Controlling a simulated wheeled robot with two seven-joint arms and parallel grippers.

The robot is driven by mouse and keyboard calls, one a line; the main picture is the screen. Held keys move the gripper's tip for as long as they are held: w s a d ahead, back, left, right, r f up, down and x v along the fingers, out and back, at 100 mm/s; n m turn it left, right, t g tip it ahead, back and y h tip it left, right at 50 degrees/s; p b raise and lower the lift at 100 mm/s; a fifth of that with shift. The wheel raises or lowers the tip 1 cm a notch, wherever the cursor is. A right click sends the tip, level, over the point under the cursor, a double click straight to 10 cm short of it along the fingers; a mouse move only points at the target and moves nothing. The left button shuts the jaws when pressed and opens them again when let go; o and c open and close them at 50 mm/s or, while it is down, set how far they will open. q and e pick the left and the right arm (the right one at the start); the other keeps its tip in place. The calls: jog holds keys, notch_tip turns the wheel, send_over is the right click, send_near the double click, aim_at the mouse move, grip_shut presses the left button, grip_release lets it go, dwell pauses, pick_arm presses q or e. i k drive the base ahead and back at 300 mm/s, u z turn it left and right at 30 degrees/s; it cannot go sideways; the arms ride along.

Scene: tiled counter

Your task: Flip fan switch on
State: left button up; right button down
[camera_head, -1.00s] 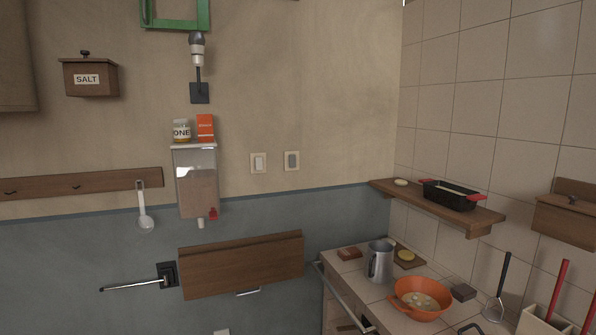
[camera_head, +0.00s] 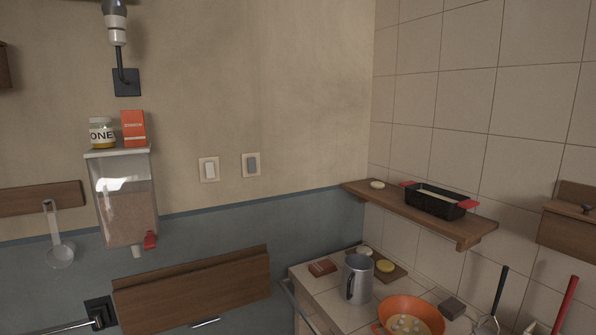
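Two wall switches are side by side on the beige wall, just above the blue-grey band. The left switch (camera_head: 209,170) has a white plate and a white rocker. The right switch (camera_head: 251,164) has a white plate and a grey rocker. I cannot tell which one is the fan switch, nor whether either is on or off. No fan is in view. Neither of my grippers is in view.
A clear dispenser (camera_head: 126,198) hangs left of the switches, with a honey jar (camera_head: 102,133) and an orange box (camera_head: 133,128) on top. Below is a wooden folding panel (camera_head: 195,290). The tiled counter (camera_head: 340,308) holds a metal jug (camera_head: 357,279) and an orange pot (camera_head: 410,312). A wall shelf (camera_head: 420,215) juts out at right.

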aim_at(251, 163)
jog(key=u, duration=0.05)
jog(key=i, duration=0.8)
jog(key=u, duration=0.95)
jog(key=i, duration=0.45)
jog(key=u, duration=0.45)
